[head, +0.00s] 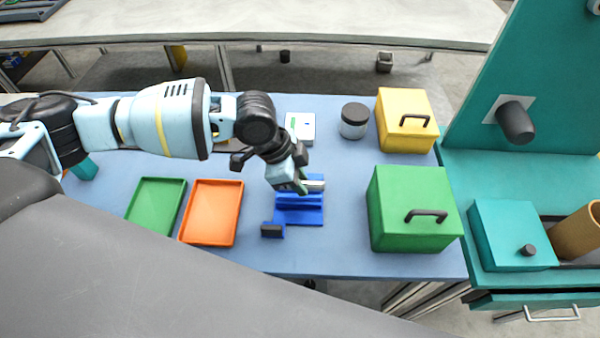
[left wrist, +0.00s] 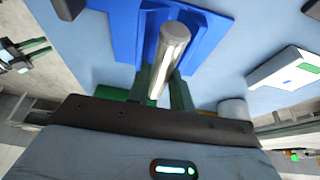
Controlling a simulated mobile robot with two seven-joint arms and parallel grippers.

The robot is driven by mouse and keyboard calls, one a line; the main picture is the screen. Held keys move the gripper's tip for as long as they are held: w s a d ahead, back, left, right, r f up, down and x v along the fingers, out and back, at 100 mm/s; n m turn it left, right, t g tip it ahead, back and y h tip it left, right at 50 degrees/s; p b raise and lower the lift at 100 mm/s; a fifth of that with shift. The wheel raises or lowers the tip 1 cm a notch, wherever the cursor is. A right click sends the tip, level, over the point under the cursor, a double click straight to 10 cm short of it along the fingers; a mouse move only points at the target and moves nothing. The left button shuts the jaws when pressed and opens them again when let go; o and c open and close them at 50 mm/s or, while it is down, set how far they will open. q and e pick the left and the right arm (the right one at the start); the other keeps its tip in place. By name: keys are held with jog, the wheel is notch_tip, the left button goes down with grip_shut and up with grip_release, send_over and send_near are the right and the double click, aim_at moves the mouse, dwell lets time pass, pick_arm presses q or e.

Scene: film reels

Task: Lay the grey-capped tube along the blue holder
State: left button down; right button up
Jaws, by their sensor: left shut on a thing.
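The grey-capped tube shows in the left wrist view as a pale metallic cylinder (left wrist: 168,58) between my green fingers, its grey end pointing away from the palm. In the head view a short pale length of the tube (head: 315,184) shows beside the fingers. My left gripper (head: 302,187) is shut on it. The blue holder (head: 300,216) lies just below the gripper in the head view, and its blue body (left wrist: 212,32) is behind the tube in the left wrist view. I cannot tell whether the tube touches the holder. My right gripper is not in view.
On the blue table, a green tray (head: 156,206) and an orange tray (head: 211,212) lie left of the holder. A green box (head: 413,212), a yellow box (head: 404,118) and a dark-lidded jar (head: 354,122) stand to the right. A white device (head: 301,127) lies behind.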

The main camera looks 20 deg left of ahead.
pick_arm(q)
jog(key=shift+f, duration=0.15)
jog(key=c, duration=1.2)
grip_release()
jog(key=shift+o, duration=0.2)
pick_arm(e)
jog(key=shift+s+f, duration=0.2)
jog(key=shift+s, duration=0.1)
pick_arm(q)
jog(key=shift+a+r, duration=0.15)
jog(key=shift+r, duration=0.3)
jog(key=v, duration=0.7)
jog(key=shift+p, duration=0.3)
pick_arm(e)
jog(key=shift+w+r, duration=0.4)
pick_arm(q)
jog(key=shift+s+f, duration=0.1)
